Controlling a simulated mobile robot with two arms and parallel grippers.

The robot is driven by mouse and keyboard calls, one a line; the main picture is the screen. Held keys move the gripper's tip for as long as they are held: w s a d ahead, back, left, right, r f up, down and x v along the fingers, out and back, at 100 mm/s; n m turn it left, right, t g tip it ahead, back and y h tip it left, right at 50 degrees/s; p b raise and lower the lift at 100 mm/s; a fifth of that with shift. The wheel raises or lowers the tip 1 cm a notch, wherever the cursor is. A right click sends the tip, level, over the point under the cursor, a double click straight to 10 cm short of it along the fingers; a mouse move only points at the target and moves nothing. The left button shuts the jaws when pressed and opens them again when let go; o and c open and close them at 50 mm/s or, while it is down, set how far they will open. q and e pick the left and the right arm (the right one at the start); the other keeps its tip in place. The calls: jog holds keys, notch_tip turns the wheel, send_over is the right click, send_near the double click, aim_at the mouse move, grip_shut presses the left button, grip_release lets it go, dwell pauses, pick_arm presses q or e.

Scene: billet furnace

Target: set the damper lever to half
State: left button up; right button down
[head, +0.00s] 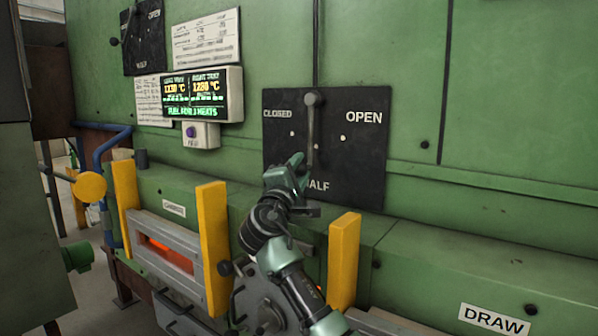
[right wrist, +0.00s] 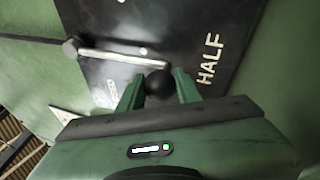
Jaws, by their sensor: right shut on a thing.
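The damper lever (head: 312,125) is a grey bar on a black plate (head: 362,165) marked CLOSED at upper left, OPEN at upper right and HALF at the bottom. It hangs from its upper pivot almost straight down, its lower end near the HALF mark. In the right wrist view the lever (right wrist: 125,57) ends in a black ball knob (right wrist: 158,84) close to the word HALF. My right gripper (head: 297,164) is shut on this knob, which sits between its two fingers. The gripper hides part of the HALF lettering in the head view. My left gripper is not in view.
A display box (head: 203,95) hangs left of the plate. Below stand yellow posts (head: 213,245) beside a glowing furnace opening (head: 168,253). A second black plate (head: 144,38) is at upper left. The green wall right of the damper plate is clear.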

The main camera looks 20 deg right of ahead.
jog(key=c, duration=1)
grip_release()
jog(key=shift+d, duration=0.1)
jog(key=b+v, duration=0.2)
jog(key=v, duration=0.4)
jog(key=shift+s+a+f, duration=0.15)
jog(key=shift+s+a, duration=0.05)
jog(key=shift+s, duration=0.1)
jog(key=shift+s+a, duration=0.3)
jog(key=shift+s, duration=0.2)
jog(key=shift+f, duration=0.15)
